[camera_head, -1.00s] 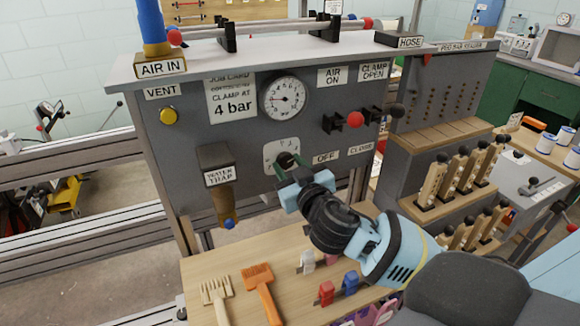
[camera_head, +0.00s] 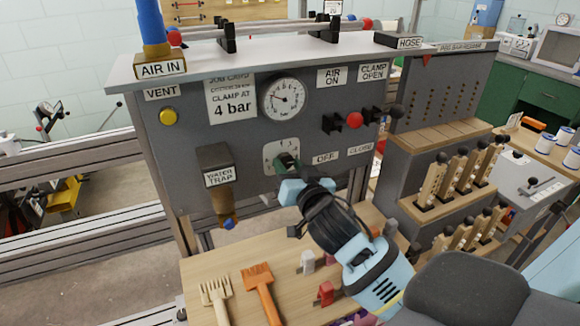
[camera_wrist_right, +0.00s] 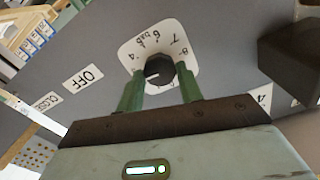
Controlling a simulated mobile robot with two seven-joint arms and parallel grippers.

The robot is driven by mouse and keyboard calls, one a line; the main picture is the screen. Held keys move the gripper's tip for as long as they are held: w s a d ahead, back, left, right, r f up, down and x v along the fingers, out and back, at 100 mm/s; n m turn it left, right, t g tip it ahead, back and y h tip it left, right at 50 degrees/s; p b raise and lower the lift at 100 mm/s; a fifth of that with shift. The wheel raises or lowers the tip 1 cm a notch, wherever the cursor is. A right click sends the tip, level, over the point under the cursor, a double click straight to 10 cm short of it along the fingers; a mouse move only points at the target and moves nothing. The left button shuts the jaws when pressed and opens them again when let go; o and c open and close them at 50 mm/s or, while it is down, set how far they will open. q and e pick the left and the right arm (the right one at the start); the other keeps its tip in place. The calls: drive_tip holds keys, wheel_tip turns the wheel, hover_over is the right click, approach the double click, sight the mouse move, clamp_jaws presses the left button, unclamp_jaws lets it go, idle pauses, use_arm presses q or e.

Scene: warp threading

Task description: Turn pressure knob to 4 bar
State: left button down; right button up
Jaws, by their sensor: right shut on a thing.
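The pressure knob (camera_wrist_right: 157,68) is black, on a white dial plate (camera_wrist_right: 137,47) with printed numbers and "bar". A light mark on the knob points left in the right wrist view. My right gripper (camera_wrist_right: 160,82) has its green fingers on either side of the knob and is shut on it. In the head view the right gripper (camera_head: 287,164) covers most of the knob and part of the dial plate (camera_head: 270,150). The round gauge (camera_head: 285,99) has its needle pointing left and slightly up; its exact reading is too small to tell. My left gripper is out of view.
A job card (camera_head: 232,100) reads "clamp at 4 bar". The water trap (camera_head: 218,170) hangs left of the knob, the yellow vent button (camera_head: 168,117) above it. A red-knobbed lever (camera_head: 354,120) is to the upper right.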

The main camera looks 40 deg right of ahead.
drive_tip(key=m+p, duration=0.1)
drive_tip(key=m, duration=0.1)
drive_tip(key=m+p, duration=0.1)
drive_tip(key=m, duration=0.1)
drive_tip(key=shift+r+m, duration=0.2)
drive_tip(key=shift+m, duration=0.1)
drive_tip(key=shift+m+p, duration=0.55)
drive_tip(key=shift+m, duration=0.45)
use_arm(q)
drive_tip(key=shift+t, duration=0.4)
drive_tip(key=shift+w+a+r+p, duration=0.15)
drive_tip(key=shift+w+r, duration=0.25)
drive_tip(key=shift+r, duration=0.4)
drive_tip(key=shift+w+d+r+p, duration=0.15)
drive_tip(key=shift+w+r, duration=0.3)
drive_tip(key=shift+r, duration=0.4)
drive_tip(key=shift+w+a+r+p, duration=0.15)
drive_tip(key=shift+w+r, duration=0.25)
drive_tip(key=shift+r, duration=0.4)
use_arm(e)
drive_tip(key=shift+d+f+m, duration=0.1)
drive_tip(key=shift+f+m, duration=0.05)
drive_tip(key=shift+m, duration=0.65)
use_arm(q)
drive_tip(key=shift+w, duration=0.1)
use_arm(e)
drive_tip(key=o, duration=1)
